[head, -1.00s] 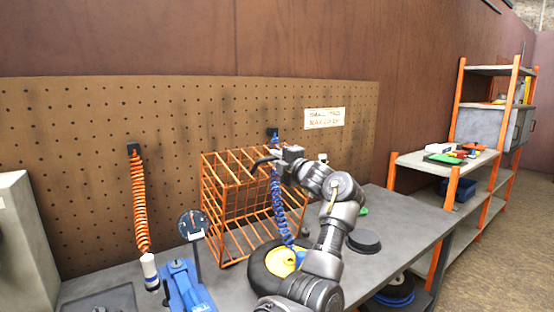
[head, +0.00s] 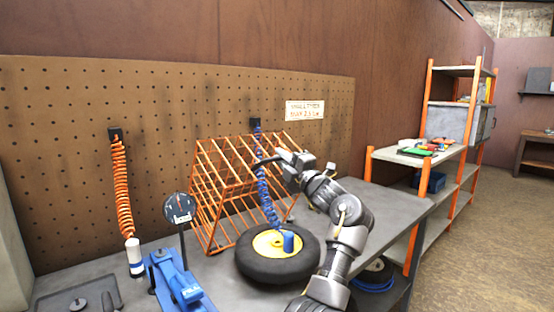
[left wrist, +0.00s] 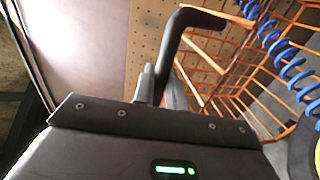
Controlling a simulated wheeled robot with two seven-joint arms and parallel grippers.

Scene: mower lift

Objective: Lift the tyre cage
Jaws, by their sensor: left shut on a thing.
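The tyre cage (head: 208,190) is an orange wire frame on the workbench against the pegboard. It also shows in the left wrist view (left wrist: 222,101). It looks tilted in the head view. My left gripper (head: 287,161) is at its upper right side, shut on a black bent handle (left wrist: 172,52). The handle's join to the cage is not clear. A tyre with a yellow hub (head: 278,266) lies flat on the bench in front of the cage. My right gripper is out of view.
A blue coiled hose (head: 264,190) hangs in front of the cage, close to my left gripper. An orange coiled hose (head: 121,185), a dial gauge (head: 180,208) and a blue tool (head: 172,283) are at left. An orange-framed shelf (head: 421,154) stands at right.

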